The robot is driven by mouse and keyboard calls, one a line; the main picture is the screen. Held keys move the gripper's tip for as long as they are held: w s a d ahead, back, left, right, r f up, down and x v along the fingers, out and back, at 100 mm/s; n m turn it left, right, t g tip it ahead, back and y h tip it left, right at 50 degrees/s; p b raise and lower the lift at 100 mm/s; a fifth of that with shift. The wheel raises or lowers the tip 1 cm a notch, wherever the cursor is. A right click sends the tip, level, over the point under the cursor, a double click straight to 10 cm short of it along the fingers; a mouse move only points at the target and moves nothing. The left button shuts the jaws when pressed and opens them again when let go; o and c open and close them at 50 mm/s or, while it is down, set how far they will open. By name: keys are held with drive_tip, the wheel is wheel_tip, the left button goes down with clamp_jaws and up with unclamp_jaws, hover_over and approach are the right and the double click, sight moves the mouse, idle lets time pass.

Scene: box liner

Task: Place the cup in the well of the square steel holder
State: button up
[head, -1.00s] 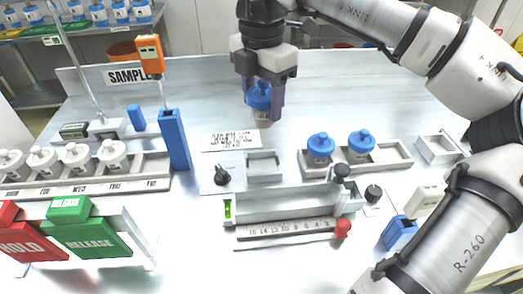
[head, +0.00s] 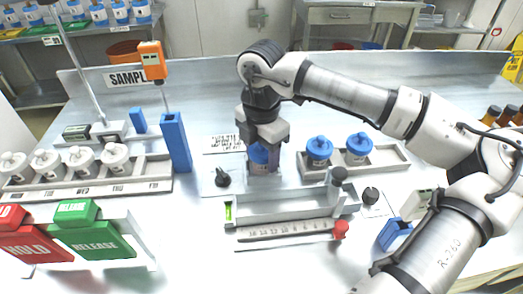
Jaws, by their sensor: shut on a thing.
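My gripper (head: 261,152) points straight down and is shut on the blue-topped cup (head: 258,157). The cup is upright. The square steel holder (head: 265,181) is directly below and around the cup's lower part as seen here. The gripper and cup hide most of the holder's well. I cannot tell whether the cup's base touches the well floor or is just above it.
Two similar blue-topped cups (head: 319,151) stand in a steel tray just right of the gripper. A black knob (head: 222,177) is to the left. A long steel trough with a ruler (head: 290,231) lies in front. A blue upright block (head: 176,142) stands further left.

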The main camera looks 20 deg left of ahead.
drive_tip(key=shift+f, duration=0.2)
drive_tip(key=o, duration=1)
drive_tip(key=shift+r, duration=0.1)
wheel_tip(320, 180, up, 12)
drive_tip(key=shift+r+b, duration=0.1)
drive_tip(key=shift+b, duration=0.6)
